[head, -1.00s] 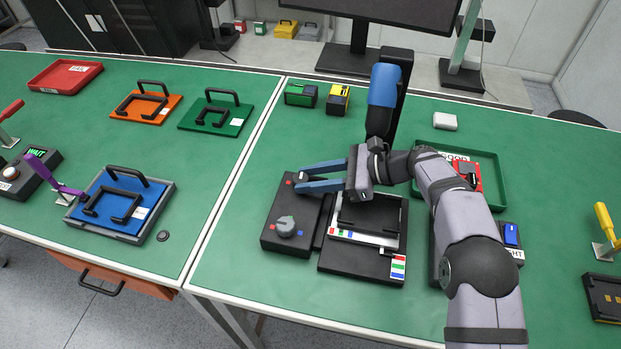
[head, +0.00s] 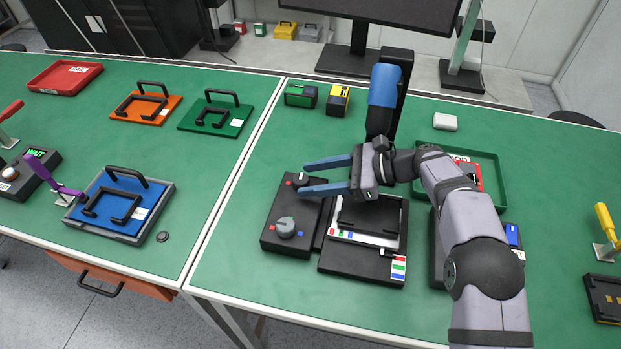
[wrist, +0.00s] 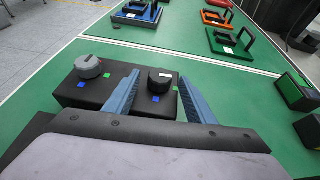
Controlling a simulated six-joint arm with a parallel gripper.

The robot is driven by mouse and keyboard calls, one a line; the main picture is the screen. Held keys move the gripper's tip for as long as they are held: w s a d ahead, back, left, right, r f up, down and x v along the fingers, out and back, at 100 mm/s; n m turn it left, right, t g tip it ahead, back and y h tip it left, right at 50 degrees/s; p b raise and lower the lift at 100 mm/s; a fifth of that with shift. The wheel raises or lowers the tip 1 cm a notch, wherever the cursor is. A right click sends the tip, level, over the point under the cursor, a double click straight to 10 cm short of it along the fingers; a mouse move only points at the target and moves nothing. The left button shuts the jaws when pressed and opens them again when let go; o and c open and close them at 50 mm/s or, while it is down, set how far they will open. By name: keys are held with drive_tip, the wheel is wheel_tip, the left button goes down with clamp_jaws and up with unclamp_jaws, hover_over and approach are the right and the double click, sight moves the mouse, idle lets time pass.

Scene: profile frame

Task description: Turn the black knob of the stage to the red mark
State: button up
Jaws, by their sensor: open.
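The stage's black control box (head: 268,238) lies at mid-table in the head view. Its black knob (head: 301,180) is near the far edge, with a small red mark (head: 289,183) beside it. In the wrist view the black knob (wrist: 160,80) stands between my fingers, with a blue mark (wrist: 155,98) and a green mark (wrist: 175,88) near it; I cannot make out the red mark there. My gripper (head: 302,177) is open, its fingers on either side of the black knob. Gaps show beside the knob in the wrist view (wrist: 160,76). Which way the knob points is unclear.
A grey knob (head: 286,227) sits on the same box, nearer the front. The stage's slide part (head: 345,263) is right of the box, below my wrist. A green tray (head: 492,190) stands further right.

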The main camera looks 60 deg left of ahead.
drive_tip(key=b+v, duration=0.1)
drive_tip(key=v, duration=0.5)
drive_tip(key=shift+w+r, duration=0.1)
